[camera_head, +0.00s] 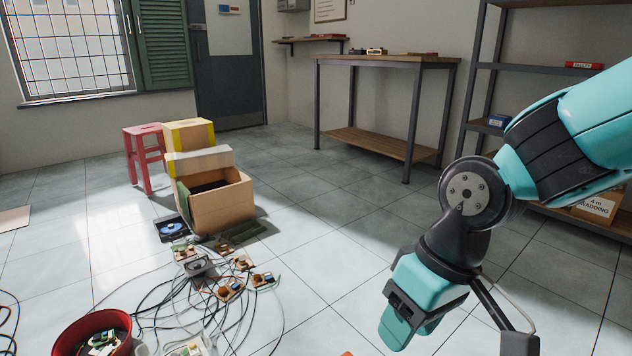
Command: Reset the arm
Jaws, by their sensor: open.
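My arm (545,150), teal with dark joints, comes in from the right edge and bends down at a round dark joint (470,193). My gripper (412,308), teal and dark, hangs below it at the lower right, above the tiled floor. It is open and I see nothing held in it. Its fingertips are partly hidden by its own body. It is apart from the clutter on the floor to the left.
Electronic parts (232,288) and tangled cables lie left of centre on the floor. A red bucket (92,322) is at the lower left. A cardboard box (222,205), a red stool (147,150), a workbench (388,60) and a shelf rack (535,70) stand behind. Mid-floor tiles are clear.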

